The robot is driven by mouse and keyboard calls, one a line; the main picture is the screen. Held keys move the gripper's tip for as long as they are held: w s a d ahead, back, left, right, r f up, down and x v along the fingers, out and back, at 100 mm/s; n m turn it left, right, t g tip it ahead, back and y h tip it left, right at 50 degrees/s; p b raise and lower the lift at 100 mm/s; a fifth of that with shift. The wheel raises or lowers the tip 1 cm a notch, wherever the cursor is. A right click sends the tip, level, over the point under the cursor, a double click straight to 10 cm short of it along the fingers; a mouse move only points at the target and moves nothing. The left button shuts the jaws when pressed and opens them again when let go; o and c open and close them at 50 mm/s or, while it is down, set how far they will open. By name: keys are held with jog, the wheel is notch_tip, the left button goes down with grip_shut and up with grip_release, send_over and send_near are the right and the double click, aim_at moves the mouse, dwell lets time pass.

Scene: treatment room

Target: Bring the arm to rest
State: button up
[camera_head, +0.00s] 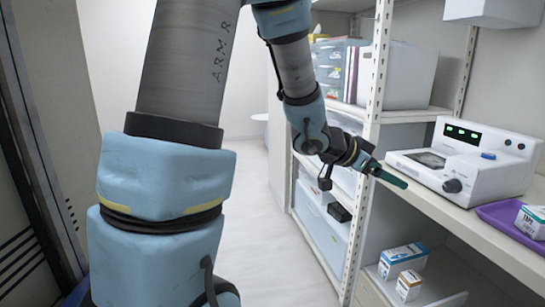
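No held object shows.
A white device (450,165) with green displays stands on the right shelf (470,222), beside a purple tray (497,217) holding a small box (531,222). Two boxes (403,261) (409,285) are on a lower shelf. A shelf post (377,75) stands near my forearm. The floor (268,240) between is clear.

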jog(key=w+a+f+n+t+y+p, duration=0.1)
jog(key=w+a+n+t+y+p, duration=0.2)
jog(key=a, duration=0.8)
jog(key=w+a+f+n+y, duration=0.1)
jog(key=w+a+n+y, duration=0.2)
jog(key=a+n+y, duration=0.55)
jog(key=s+a+f+n+g+p, duration=0.1)
jog(key=s+a+g, duration=0.4)
jog(key=s+a, duration=0.7)
jog(key=shift+s+a+f+n+p, duration=0.35)
jog(key=shift+a+f+n+p, duration=0.15)
jog(key=shift+n, duration=0.45)
jog(key=shift+d+r, duration=0.1)
